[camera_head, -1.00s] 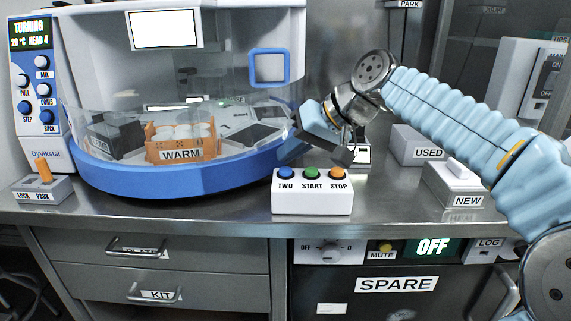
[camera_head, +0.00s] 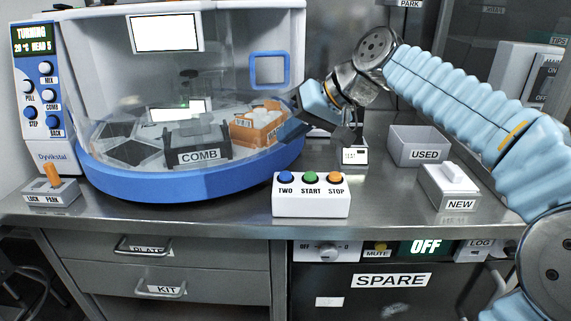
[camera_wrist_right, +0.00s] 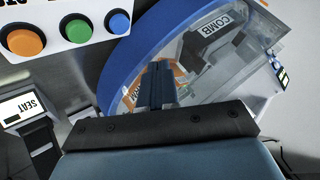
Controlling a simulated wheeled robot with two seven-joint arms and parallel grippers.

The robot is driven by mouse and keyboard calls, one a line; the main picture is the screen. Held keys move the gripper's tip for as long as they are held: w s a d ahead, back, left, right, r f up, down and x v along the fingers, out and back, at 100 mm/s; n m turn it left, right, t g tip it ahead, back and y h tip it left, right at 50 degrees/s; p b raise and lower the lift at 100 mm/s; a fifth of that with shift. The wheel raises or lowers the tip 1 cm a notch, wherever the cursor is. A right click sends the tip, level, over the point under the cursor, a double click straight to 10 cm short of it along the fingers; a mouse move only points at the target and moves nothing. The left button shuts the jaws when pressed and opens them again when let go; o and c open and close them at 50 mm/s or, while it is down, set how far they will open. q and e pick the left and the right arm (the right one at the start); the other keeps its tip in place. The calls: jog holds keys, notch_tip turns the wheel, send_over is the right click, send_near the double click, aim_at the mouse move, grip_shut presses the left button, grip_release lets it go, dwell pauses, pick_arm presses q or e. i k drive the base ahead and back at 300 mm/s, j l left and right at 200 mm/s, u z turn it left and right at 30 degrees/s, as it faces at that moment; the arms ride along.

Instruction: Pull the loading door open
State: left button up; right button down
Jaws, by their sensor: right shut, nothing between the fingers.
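The machine's clear curved front (camera_head: 120,115) rises above a blue rim (camera_head: 180,184). A blue square frame (camera_head: 270,70), which looks like the loading door's surround or handle, sits at its upper right. I see no clear gap there. My right gripper (camera_head: 288,133) is shut and empty, low at the right side of the clear front, below the blue frame. In the right wrist view its fingers (camera_wrist_right: 158,78) lie together over the blue rim and clear front; whether they touch it I cannot tell. My left gripper is not in view.
Inside are a dark COMB holder (camera_head: 198,146) and an orange rack (camera_head: 258,124). A white button box (camera_head: 311,203) stands in front of my right gripper. A SEAT block (camera_head: 354,156), USED bin (camera_head: 420,146) and NEW box (camera_head: 452,190) are to the right. A lever box (camera_head: 50,192) is left.

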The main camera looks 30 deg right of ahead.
aim_at(217, 90)
jog(key=k, duration=1)
